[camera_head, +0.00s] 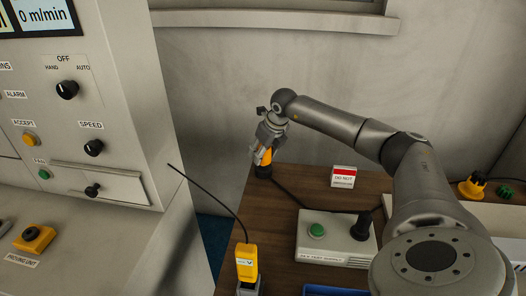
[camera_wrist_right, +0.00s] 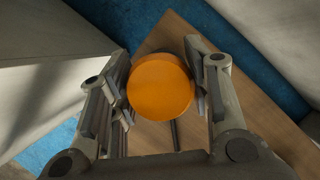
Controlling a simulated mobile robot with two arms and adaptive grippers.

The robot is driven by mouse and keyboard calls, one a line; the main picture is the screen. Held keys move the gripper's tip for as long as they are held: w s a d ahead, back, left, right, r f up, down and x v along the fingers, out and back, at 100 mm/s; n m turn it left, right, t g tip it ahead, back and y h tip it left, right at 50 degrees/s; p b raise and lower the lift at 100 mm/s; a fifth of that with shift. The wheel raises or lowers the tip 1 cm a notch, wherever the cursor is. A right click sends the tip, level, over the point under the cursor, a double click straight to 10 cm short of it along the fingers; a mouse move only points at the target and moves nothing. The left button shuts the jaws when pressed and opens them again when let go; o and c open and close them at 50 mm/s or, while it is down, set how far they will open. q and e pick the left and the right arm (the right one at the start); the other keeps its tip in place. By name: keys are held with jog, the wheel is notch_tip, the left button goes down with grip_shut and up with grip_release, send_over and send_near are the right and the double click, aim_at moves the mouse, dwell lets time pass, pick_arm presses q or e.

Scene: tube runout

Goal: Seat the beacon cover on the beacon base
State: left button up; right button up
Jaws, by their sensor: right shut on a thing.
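The orange beacon cover (camera_head: 265,156) is in my right gripper (camera_head: 267,143) at the back left corner of the wooden table. The wrist view shows its round orange top (camera_wrist_right: 160,87) between the two fingers (camera_wrist_right: 163,92), which are shut on it. The dark beacon base (camera_head: 263,171) shows directly under the cover in the head view. The cover looks close to upright over it. I cannot tell whether the cover is fully down on the base or slightly above it. My left gripper is not recognisable in either view.
A black cable runs from the base to a grey box with a green button (camera_head: 316,231). A red-and-white sign (camera_head: 343,177) stands behind it. A yellow device (camera_head: 246,262) is at the front left. A control cabinet (camera_head: 130,85) rises left of the table; a wall stands behind.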

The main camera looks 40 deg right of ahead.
jog(key=shift+f+b, duration=0.7)
jog(key=shift+f, duration=0.55)
jog(key=o, duration=1.1)
jog(key=shift+c, duration=0.2)
jog(key=shift+r, duration=0.1)
jog(key=v, duration=1.2)
